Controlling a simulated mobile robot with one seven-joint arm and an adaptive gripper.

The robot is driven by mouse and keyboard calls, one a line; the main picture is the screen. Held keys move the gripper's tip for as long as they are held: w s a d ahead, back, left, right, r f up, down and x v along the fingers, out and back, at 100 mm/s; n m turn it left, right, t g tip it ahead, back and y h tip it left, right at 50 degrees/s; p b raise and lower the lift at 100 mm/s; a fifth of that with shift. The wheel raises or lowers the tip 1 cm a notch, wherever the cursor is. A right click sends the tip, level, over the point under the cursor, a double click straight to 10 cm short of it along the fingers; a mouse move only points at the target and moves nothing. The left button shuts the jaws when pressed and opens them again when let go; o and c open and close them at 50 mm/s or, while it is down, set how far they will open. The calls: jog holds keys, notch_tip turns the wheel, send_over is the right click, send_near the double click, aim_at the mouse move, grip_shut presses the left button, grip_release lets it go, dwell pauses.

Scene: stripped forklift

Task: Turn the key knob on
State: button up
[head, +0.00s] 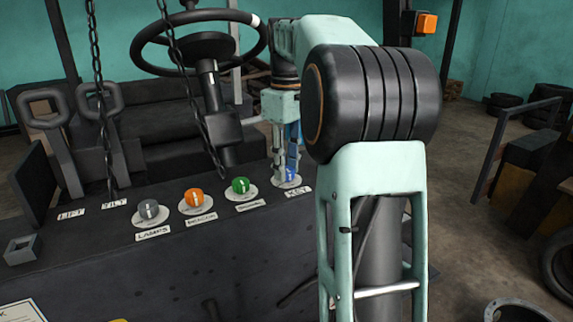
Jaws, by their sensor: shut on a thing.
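The blue key knob (291,176) sits on a round pale plate on the dark panel, behind the white KEY label (299,191). My gripper (287,168) points down over it from above, with its fingers around the knob. It is shut on the knob, and the fingers hide part of it. The knob's pointer mark is too small and covered to read.
A green knob (240,186), an orange knob (194,197) and a grey LAMPS knob (149,210) stand in a row to the left. Two levers (54,148) and hanging chains are farther left. A steering wheel (198,42) rises behind the panel.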

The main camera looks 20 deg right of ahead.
jog(key=m, duration=0.5)
jog(key=shift+m, duration=0.4)
jog(key=m, duration=0.6)
dwell(0.6)
jog(key=o, duration=1.2)
jog(key=shift+c, duration=0.2)
notch_tip(320, 180, up, 12)
